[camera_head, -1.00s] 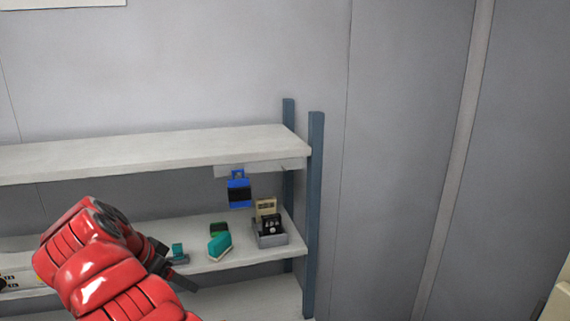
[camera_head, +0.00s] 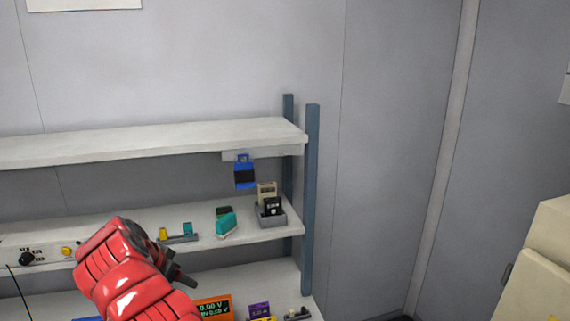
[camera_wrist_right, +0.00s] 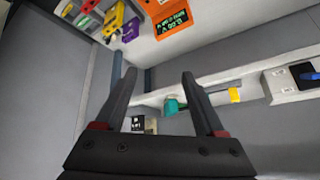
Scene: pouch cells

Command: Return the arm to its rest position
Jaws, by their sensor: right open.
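My red right arm (camera_head: 135,270) comes in from the bottom of the head view. Its dark right gripper (camera_head: 178,270) is in front of the shelf rack, near the level of the middle shelf. In the right wrist view the right gripper (camera_wrist_right: 158,74) has its two fingers spread apart with nothing between them. The shelf and its items show beyond the fingers there. My left gripper is in neither view.
The middle shelf (camera_head: 265,236) holds a teal item (camera_head: 226,224), a grey bin (camera_head: 270,217) and a white instrument box (camera_head: 40,247). A blue item (camera_head: 244,173) hangs under the top shelf (camera_head: 150,144). An orange meter (camera_head: 214,306) is below. A beige cabinet (camera_head: 545,250) stands right.

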